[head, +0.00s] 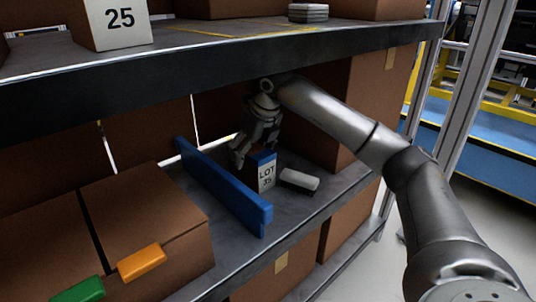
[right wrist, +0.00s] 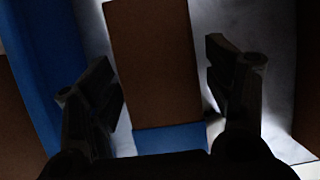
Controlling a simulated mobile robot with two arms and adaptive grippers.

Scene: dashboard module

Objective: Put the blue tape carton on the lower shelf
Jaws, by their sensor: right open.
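The blue tape carton (head: 265,172) stands upright on the lower shelf (head: 225,255), with a blue top and a white "LOT 35" label facing the head camera. My right gripper (head: 246,152) is open just behind and above it, partly dark and hard to make out. In the right wrist view a brown box face with a blue end, apparently the carton (right wrist: 155,65), lies between the two open fingers (right wrist: 160,75). A gap shows on both sides. My left gripper is not in view.
A blue divider (head: 222,187) runs along the lower shelf left of the carton. A small grey-white block (head: 299,180) lies just to its right. Large brown boxes (head: 155,220) fill the left. The upper shelf edge (head: 200,80) overhangs, bearing a "25" box (head: 118,22).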

